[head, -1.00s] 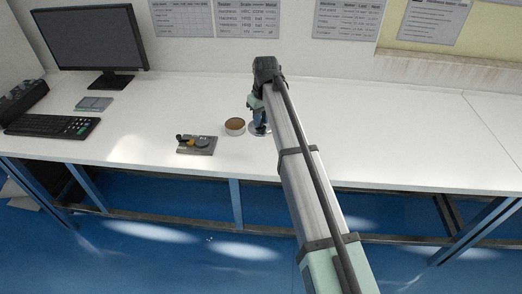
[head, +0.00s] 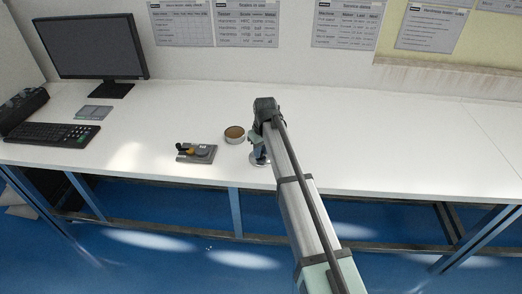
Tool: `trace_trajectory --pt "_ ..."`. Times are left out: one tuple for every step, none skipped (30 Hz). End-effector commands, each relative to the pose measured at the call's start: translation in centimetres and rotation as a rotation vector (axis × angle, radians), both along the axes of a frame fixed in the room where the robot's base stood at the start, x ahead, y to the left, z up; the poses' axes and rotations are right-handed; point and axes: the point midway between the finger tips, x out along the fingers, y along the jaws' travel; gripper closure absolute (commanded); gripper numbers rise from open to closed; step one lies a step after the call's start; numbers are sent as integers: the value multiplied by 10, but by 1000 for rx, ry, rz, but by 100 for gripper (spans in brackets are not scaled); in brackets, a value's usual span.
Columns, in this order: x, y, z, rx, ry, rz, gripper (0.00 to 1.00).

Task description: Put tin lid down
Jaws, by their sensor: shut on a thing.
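The tin lid (head: 256,162) is a small pale disc, partly hidden by my gripper and arm. My gripper (head: 259,157) points down over the front part of the table and is shut on the lid. The lid is at or just above the white tabletop; I cannot tell whether it touches. The open round tin (head: 235,134), with a brown inside, stands upright on the table just left of my gripper, apart from the lid.
A grey tray-like block (head: 196,153) with small dark and yellow parts lies left of the tin. A keyboard (head: 50,134), a monitor (head: 90,46) and a flat grey item (head: 94,112) are at the left. The white table (head: 400,145) is clear to the right.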

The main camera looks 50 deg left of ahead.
Motion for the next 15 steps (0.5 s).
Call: trace_trajectory --pt "0 0 0 0 0 0 100" --pt "0 0 0 1 0 0 100" --pt "0 0 0 0 0 0 100" --pt "0 0 0 0 0 0 100" --pt "0 0 0 0 0 0 100" --pt "0 0 0 0 0 0 100" --pt "0 0 0 0 0 0 100" --pt "0 0 -1 0 0 0 100" --pt "0 0 -2 0 0 0 100" --pt "0 0 -2 0 0 0 100" --pt "0 0 -3 0 0 0 100" --pt "0 0 -3 0 0 0 73" --pt "0 0 -3 0 0 0 70" --pt "0 0 -3 0 0 0 68" --pt "0 0 -3 0 0 0 64"
